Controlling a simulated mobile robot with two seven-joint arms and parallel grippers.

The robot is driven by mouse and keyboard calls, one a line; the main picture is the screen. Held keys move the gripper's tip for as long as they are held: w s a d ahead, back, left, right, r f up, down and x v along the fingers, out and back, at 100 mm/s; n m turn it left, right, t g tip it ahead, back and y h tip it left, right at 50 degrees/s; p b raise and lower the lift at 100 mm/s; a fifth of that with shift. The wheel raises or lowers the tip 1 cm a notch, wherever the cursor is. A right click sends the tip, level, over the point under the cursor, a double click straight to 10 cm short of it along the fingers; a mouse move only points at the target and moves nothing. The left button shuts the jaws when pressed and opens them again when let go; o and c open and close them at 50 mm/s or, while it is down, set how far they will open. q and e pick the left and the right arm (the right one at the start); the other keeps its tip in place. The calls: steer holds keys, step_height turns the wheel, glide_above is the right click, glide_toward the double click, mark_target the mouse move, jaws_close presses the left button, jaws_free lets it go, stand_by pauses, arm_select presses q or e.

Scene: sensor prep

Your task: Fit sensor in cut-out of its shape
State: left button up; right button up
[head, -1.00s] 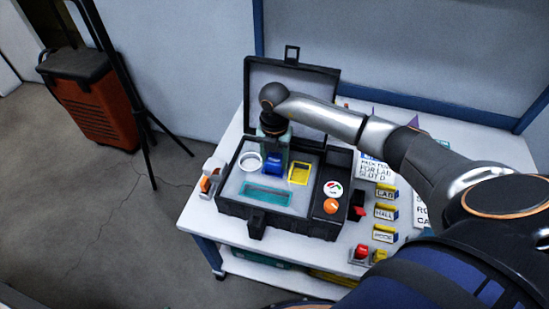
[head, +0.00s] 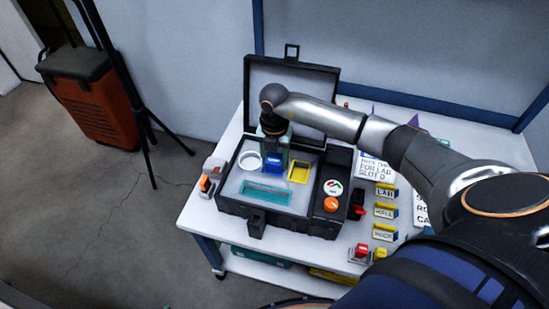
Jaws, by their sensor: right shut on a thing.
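The open black case (head: 242,214) stands on the white table with its lid up at the back. Its pale grey foam (head: 231,188) has a round white-rimmed cut-out (head: 251,161), a yellow-rimmed cut-out (head: 299,172) and a long teal cut-out (head: 265,193). My right gripper (head: 273,154) points down over the foam, between the round and yellow cut-outs. It is shut on a blue sensor (head: 272,164). I cannot tell whether the sensor touches the foam or sits in a cut-out; the spot beneath it is hidden. My left gripper is not in view.
A side compartment of the case holds a round gauge (head: 333,187) and an orange knob (head: 330,204). Labelled blocks (head: 385,210), a red item (head: 361,251) and a printed sign (head: 374,167) stand to the right. A grey-orange item (head: 211,177) stands left.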

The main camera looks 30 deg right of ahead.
steer(key=o, duration=1.4)
steer(key=shift+f, duration=0.1)
steer(key=shift+c, duration=0.2)
steer(key=shift+c, duration=0.2)
steer(key=shift+o, duration=0.8)
steer(key=shift+s, duration=0.1)
